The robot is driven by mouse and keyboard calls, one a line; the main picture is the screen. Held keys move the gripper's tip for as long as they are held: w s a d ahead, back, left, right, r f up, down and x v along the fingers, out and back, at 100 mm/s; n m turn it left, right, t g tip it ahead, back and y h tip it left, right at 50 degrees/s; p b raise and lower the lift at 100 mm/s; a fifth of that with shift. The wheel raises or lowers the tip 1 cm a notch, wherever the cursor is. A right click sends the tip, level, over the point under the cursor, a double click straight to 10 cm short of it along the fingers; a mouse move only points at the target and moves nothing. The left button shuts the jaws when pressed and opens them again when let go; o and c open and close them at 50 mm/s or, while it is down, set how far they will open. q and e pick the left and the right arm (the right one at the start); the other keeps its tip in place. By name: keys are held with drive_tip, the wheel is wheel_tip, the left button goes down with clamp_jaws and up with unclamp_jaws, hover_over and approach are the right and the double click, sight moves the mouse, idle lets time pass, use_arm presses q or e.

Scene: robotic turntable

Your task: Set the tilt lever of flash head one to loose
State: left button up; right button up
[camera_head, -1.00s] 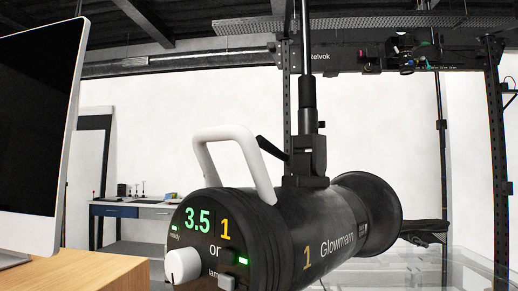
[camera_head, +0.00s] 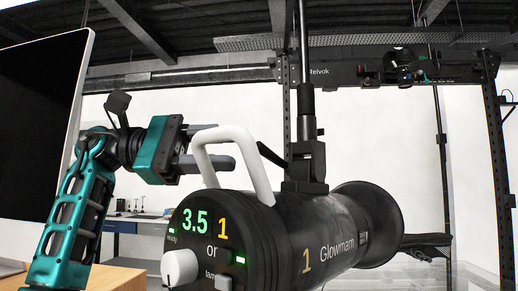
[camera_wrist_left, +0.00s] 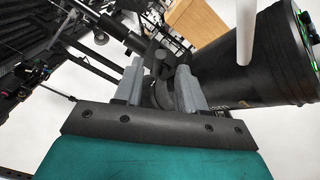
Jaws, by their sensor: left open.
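Flash head one (camera_head: 335,235) is a black cylinder with a yellow 1 and a green 3.5 on its rear panel. It hangs from a bracket (camera_head: 305,162) on a vertical pole. The black tilt lever (camera_head: 270,153) sticks out from the bracket toward the upper left, partly behind the white handle (camera_head: 238,133). My left gripper (camera_head: 215,150) is open at the handle's left, its fingers pointing right toward the lever and partly hidden by the handle. In the left wrist view its fingers (camera_wrist_left: 160,66) are apart, with dark bracket parts beyond them. The flash head (camera_wrist_left: 265,65) is at the right there. My right gripper is not in view.
The white handle arches close to my left fingers. A large monitor (camera_head: 40,120) stands on a wooden desk (camera_head: 120,277) at the left. Perforated metal posts (camera_head: 502,170) and an overhead rail (camera_head: 340,69) frame the right and top.

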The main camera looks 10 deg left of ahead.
sight(260, 148)
use_arm(q)
drive_tip(key=d, duration=0.6)
drive_tip(key=shift+c, duration=0.2)
clamp_jaws()
idle(0.4)
